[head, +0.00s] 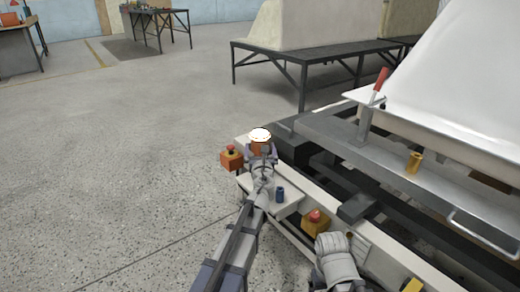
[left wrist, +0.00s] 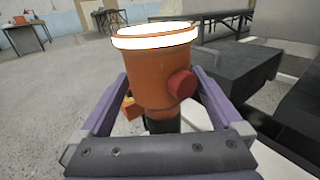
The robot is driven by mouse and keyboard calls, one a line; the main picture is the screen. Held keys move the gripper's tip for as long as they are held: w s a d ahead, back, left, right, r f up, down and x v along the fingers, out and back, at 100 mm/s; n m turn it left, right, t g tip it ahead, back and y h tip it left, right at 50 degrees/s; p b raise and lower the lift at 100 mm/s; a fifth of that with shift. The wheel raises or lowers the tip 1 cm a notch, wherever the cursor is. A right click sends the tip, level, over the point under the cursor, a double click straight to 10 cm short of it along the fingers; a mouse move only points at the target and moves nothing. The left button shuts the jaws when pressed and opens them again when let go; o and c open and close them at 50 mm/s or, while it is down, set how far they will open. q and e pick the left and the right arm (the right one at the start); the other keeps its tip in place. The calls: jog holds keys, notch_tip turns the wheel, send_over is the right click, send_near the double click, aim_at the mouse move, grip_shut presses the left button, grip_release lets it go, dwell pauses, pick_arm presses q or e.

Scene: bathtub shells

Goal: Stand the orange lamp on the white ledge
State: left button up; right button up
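The orange lamp (head: 260,146) has a glowing white band at its top. In the left wrist view the lamp (left wrist: 160,85) is upright, with a red knob on its side and a dark lower end partly hidden behind the gripper. My left gripper (head: 262,158) has its purple fingers (left wrist: 162,82) against both sides of the lamp. The white ledge (head: 294,197) runs along the frame's near left side, under and beside the gripper. I cannot tell whether the lamp's bottom touches it.
An orange box with a red button (head: 231,158) is just left of the lamp. A dark blue cup (head: 280,194) stands on the ledge, and a yellow box with a red button (head: 315,222) is nearer. A red-handled lever (head: 376,88) rises at the right. Open floor lies left.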

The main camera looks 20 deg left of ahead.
pick_arm(q)
jog(key=shift+r, duration=0.25)
jog(key=v, duration=1.2)
dwell(0.8)
